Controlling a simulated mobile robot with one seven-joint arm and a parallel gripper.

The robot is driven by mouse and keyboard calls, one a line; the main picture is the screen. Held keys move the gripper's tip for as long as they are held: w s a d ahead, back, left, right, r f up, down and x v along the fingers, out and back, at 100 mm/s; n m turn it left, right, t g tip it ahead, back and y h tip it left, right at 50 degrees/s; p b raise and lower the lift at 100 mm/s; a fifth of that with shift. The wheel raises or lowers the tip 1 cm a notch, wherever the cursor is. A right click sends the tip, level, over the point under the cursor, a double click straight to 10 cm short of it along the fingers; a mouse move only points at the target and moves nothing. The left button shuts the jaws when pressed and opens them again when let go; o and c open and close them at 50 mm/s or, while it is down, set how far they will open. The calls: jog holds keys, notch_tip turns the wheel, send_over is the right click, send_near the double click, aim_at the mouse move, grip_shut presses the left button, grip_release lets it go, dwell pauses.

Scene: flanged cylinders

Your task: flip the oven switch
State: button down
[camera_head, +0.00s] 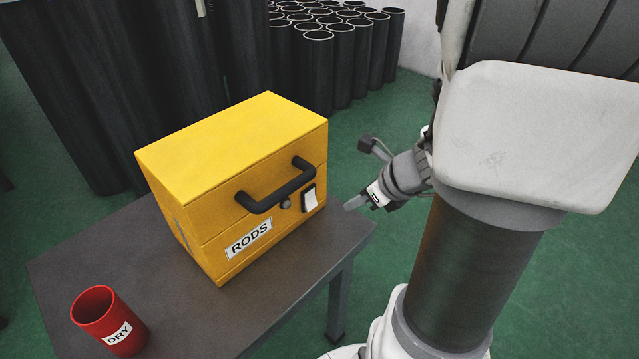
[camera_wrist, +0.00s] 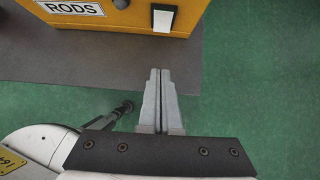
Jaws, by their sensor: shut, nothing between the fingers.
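The yellow oven box (camera_head: 225,165), labelled RODS, stands on a dark table. Its white rocker switch (camera_head: 309,199) in a black frame is on the front face, right of the black handle (camera_head: 275,188) and a small round knob. The switch also shows at the top of the wrist view (camera_wrist: 163,19). My gripper (camera_head: 352,204) is shut and empty, to the right of the switch and apart from it, near the table's right corner. In the wrist view the closed fingertips (camera_wrist: 159,76) point toward the oven front, with a gap of table before the switch.
A red cup (camera_head: 108,320) labelled DRY stands at the front left of the table (camera_head: 190,325). Several dark open tubes (camera_head: 345,60) stand on the green floor behind. Floor right of the table is open around my arm.

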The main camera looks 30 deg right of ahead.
aim_at(311, 200)
jog(key=b+x, duration=0.4)
jog(key=x, duration=0.5)
jog(key=shift+s+f, duration=0.15)
jog(key=w, duration=0.1)
jog(key=w+a, duration=0.1)
jog(key=w, duration=0.1)
jog(key=shift+w+f+b, duration=0.1)
jog(key=shift+f+b, duration=0.05)
jog(key=shift+b, duration=0.2)
jog(key=shift+w+a, duration=0.15)
jog(key=shift+w, duration=0.3)
jog(key=shift+w+a+f, duration=0.15)
jog(key=shift+w+f, duration=0.15)
jog(key=shift+w, duration=0.05)
jog(key=shift+r, duration=0.1)
